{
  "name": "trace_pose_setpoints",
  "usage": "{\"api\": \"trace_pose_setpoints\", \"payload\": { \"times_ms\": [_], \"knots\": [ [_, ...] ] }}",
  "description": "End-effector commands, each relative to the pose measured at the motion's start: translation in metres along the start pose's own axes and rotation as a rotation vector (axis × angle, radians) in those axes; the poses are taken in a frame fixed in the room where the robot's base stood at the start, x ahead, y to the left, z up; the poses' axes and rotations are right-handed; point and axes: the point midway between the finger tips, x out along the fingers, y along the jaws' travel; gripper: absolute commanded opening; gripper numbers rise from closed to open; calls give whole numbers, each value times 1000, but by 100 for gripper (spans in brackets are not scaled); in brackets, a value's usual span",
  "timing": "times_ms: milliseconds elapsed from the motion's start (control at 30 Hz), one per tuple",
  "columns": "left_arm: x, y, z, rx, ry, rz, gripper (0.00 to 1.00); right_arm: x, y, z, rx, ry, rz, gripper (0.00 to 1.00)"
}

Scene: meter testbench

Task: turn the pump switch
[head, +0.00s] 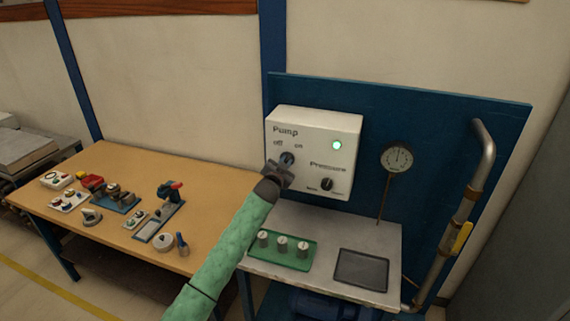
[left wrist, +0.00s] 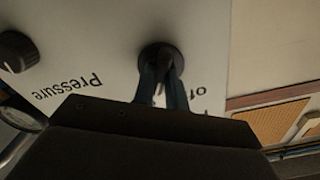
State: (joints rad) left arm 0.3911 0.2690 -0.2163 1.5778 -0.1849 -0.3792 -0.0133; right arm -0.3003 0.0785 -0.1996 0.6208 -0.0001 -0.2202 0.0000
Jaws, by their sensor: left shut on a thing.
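The white control box (head: 345,130) is mounted on the blue panel and carries the labels "Pump" and "Pressure". The pump switch (head: 287,157) is a round dark knob under the "off" and "on" marks, and it also shows in the left wrist view (left wrist: 161,55). My left gripper (head: 281,168) is at the switch, with its two fingers (left wrist: 162,85) shut on the knob from either side. The fingers hide part of the knob, so I cannot tell its exact angle. A green lamp (head: 336,145) on the box is lit. My right gripper is not in view.
The pressure knob (head: 327,184) is to the right of the switch. A gauge (head: 396,158) and a bent pipe with a yellow handle (head: 461,238) are farther right. Below are a green tray (head: 262,257) with three weights and a dark pad (head: 361,269). A wooden table (head: 130,165) with parts stands left.

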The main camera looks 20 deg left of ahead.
Motion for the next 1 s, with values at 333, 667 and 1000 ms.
{"api": "trace_pose_setpoints", "payload": {
  "times_ms": [333,667,1000],
  "knots": [
    [0,2,2,-161,1,1,0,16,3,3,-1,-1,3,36],
    [0,1,3,-463,0,1,0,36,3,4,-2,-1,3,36],
    [0,-1,3,-770,0,1,0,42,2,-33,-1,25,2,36]
  ]
}}
